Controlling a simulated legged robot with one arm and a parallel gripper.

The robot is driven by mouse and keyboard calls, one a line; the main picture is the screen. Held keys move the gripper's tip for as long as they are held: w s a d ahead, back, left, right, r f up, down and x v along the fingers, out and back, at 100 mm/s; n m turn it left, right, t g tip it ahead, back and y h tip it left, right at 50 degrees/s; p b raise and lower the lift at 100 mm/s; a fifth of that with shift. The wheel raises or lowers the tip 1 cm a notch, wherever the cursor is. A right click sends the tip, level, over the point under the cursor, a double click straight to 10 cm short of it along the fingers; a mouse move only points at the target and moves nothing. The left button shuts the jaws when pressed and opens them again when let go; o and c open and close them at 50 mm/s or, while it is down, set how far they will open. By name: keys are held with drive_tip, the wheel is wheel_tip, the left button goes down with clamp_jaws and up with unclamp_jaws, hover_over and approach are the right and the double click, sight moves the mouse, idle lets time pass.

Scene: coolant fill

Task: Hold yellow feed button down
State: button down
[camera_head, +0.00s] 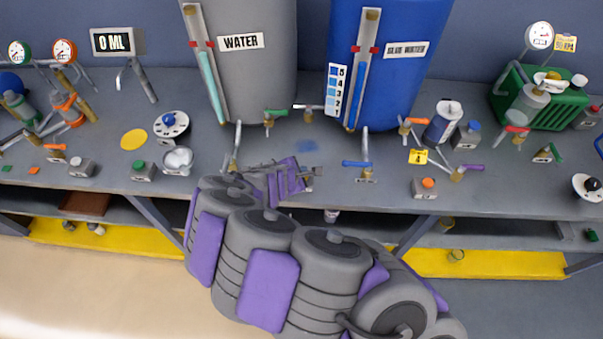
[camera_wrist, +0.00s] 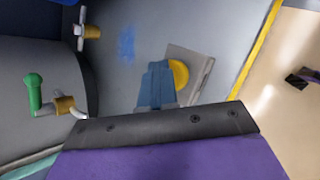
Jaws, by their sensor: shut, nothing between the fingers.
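The yellow feed button (camera_wrist: 181,74) is round and sits on a grey box (camera_wrist: 204,68) on the bench top. My gripper's blue-grey fingers (camera_wrist: 156,86) are together and empty. In the wrist view they overlap the button's left edge; I cannot tell whether they touch or press it. In the head view my gripper (camera_head: 312,173) is low over the bench near its front edge, and it hides the button there. The display (camera_head: 115,42) reads 0 ML.
The grey WATER tank (camera_head: 250,75) and the blue tank (camera_head: 400,80) stand behind my gripper. A green-handled valve (camera_head: 274,115) and a blue-handled tap (camera_head: 366,168) are close by. A blue patch (camera_head: 307,146) marks the bench top.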

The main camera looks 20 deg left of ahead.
idle(0.5)
drive_tip(key=shift+r+p, duration=0.9)
wheel_tip(320, 180, up, 5)
drive_tip(key=p, duration=0.4)
idle(0.4)
